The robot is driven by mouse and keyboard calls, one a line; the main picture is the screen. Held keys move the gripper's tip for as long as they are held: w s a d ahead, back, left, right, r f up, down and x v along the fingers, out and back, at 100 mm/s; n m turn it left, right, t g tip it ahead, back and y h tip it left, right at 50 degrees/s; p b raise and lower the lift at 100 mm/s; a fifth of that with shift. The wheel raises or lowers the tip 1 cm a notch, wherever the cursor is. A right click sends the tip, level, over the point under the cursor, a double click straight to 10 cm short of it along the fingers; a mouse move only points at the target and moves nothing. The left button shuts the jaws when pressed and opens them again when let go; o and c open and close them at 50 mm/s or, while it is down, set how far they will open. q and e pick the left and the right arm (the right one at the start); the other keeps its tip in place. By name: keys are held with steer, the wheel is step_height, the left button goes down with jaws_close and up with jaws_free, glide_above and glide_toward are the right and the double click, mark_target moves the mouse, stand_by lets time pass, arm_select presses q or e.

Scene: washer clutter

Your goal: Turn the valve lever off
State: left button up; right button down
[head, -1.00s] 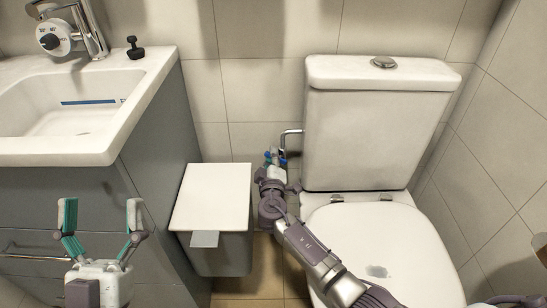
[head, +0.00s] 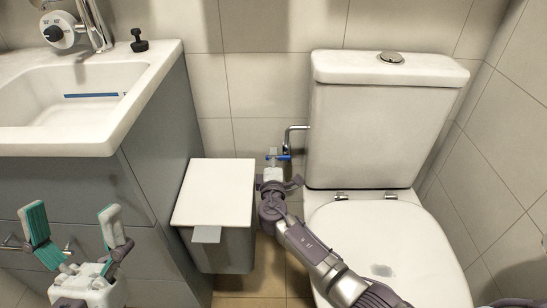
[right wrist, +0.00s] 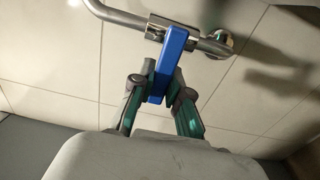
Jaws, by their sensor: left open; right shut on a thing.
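The valve lever is a blue bar (right wrist: 170,63) on a metal pipe (right wrist: 113,18) at the wall. In the right wrist view it points down from the valve fitting toward my gripper. In the head view a bit of the blue lever (head: 285,157) shows beside the bent pipe (head: 289,135), left of the toilet tank. My right gripper (right wrist: 163,80) is shut on the lever's near end, with a finger on each side; it also shows in the head view (head: 273,158). My left gripper (head: 70,213) is open and empty at the lower left.
A bin with a white lid (head: 212,190) stands left of my right gripper. The toilet (head: 385,120) is close on its right. A grey cabinet with a white sink (head: 150,75) fills the left side. The tiled wall (head: 265,80) is behind the valve.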

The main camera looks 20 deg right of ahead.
steer(key=shift+f, duration=0.15)
steer(key=c, duration=1.1)
jaws_free()
steer(key=v, duration=1.2)
steer(key=shift+s, duration=0.1)
